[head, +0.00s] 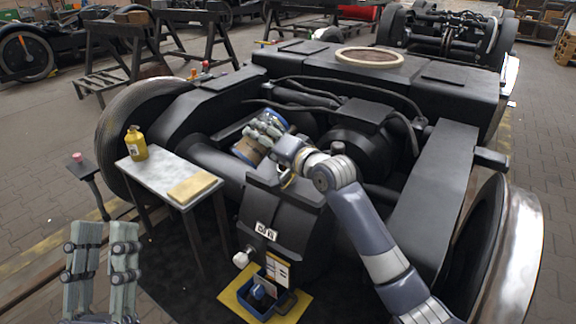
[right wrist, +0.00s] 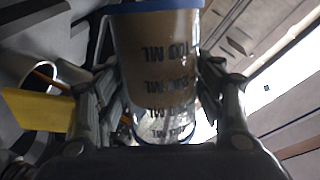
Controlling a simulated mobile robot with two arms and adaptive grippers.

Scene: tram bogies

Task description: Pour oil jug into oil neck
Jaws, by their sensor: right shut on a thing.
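The oil jug (head: 245,150) is a clear measuring vessel with brown oil and blue edging. My right gripper (head: 266,130) is shut on it, above the dark bogie, and the jug looks tilted. In the right wrist view the jug (right wrist: 160,60) sits between both fingers (right wrist: 165,100). Its ML marks read upside down, with brown oil towards the blue rim and a clear part below. I cannot make out the oil neck for certain; the arm and jug cover part of the housing. My left gripper (head: 105,228) is open and empty at the lower left, away from the bogie.
A small table (head: 150,172) at left holds a yellow bottle (head: 136,143) and a tan pad (head: 194,188). A blue tray (head: 284,307) sits on a yellow mat (head: 234,300) in front of the housing (head: 285,215). Large wheels flank the bogie. A yellow piece (right wrist: 36,110) shows beside the jug.

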